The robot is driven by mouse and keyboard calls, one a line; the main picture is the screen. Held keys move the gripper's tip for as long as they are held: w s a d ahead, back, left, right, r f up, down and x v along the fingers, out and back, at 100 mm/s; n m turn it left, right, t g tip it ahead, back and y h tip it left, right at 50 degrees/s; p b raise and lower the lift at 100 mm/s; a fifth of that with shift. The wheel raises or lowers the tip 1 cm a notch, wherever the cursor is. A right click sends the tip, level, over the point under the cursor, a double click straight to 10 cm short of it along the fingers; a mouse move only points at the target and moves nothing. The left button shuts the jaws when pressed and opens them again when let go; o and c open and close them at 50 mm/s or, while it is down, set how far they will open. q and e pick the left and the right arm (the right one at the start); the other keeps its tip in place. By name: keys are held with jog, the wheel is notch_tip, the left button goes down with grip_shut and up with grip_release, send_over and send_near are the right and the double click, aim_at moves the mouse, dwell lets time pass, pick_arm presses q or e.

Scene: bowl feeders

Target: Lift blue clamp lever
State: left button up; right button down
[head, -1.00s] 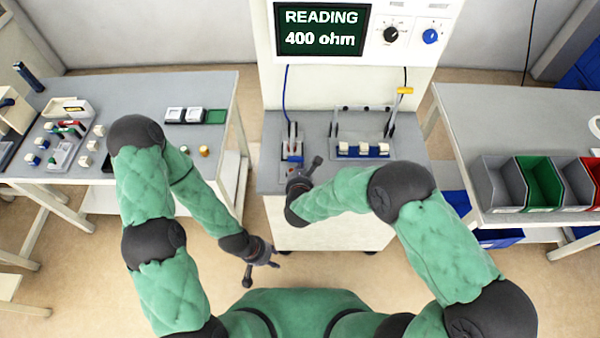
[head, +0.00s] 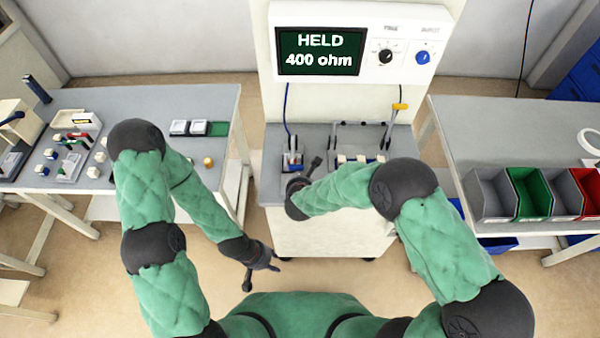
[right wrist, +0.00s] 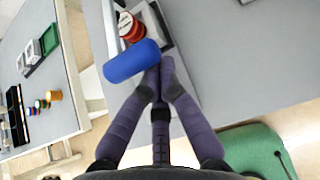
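The blue clamp lever shows in the right wrist view as a thick blue cylinder (right wrist: 132,62) at the clamp fixture. My right gripper (right wrist: 160,78) has its fingertips close together, just beside and partly behind the lever's handle, which hides one fingertip. No object shows between the fingers; whether they touch the lever is unclear. In the head view the right gripper (head: 314,167) is over the left part of the bench top, beside the small clamp fixture (head: 292,160). My left gripper (head: 262,279) is open and empty, low in front of the bench.
The tester's screen (head: 320,51) reads HELD 400 ohm. The left table (head: 120,98) carries several small parts; the right table (head: 470,125) holds coloured bins (head: 530,192).

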jog(key=shift+w+r+g+p, duration=0.4)
jog(key=shift+r+g+p, duration=0.3)
jog(key=shift+r+p, duration=1.05)
jog(key=shift+w+r+g+p, duration=0.45)
jog(key=shift+r+g+p, duration=0.4)
jog(key=shift+p, duration=1.7)
jog(key=shift+w+r+g+p, duration=0.5)
jog(key=shift+r+p, duration=1)
jog(key=shift+p, duration=0.65)
jog(key=w+r+p, duration=0.7)
jog(key=w, duration=0.4)
jog(key=shift+r, duration=0.1)
jog(key=v, duration=1.2)
